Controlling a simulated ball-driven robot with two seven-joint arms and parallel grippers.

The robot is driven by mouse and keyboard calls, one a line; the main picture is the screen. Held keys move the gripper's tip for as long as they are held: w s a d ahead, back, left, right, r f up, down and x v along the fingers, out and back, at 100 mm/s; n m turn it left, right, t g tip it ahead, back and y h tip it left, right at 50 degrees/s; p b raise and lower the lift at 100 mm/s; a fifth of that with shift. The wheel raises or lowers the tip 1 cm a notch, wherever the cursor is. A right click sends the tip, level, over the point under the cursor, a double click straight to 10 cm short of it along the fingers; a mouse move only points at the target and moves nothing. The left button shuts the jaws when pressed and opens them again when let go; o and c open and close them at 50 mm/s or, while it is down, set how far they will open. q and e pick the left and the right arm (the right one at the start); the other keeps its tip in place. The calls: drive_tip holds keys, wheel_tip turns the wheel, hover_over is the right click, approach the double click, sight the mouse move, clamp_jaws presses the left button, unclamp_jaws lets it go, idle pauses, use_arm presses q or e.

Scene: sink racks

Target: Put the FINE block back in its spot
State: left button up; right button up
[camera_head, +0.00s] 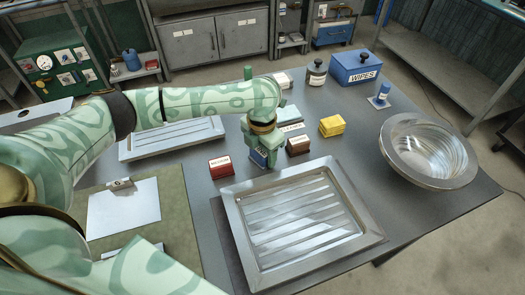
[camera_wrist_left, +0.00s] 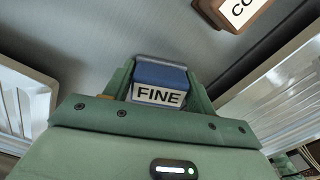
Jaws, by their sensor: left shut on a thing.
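My left gripper (camera_head: 262,158) is over the middle of the grey table, between the red block and the brown block. It is shut on the FINE block, a blue block with a white label. In the left wrist view the FINE block (camera_wrist_left: 160,84) sits between the fingers of the gripper (camera_wrist_left: 160,95), its label facing the camera. In the head view the fingers hide most of it. I cannot tell whether its bottom touches the table. My right gripper is not in view.
A red block (camera_head: 221,166) stands left of the gripper, a brown block (camera_head: 298,146) right. A ridged metal tray (camera_head: 238,222) lies in front; another (camera_head: 130,151) lies behind left.

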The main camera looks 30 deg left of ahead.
use_arm(q)
drive_tip(key=o, duration=0.8)
drive_tip(key=shift+o, duration=0.9)
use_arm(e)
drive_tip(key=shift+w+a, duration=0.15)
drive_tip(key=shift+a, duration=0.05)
use_arm(q)
wheel_tip(320, 180, up, 12)
drive_tip(key=p, duration=0.5)
drive_tip(key=shift+r, duration=0.15)
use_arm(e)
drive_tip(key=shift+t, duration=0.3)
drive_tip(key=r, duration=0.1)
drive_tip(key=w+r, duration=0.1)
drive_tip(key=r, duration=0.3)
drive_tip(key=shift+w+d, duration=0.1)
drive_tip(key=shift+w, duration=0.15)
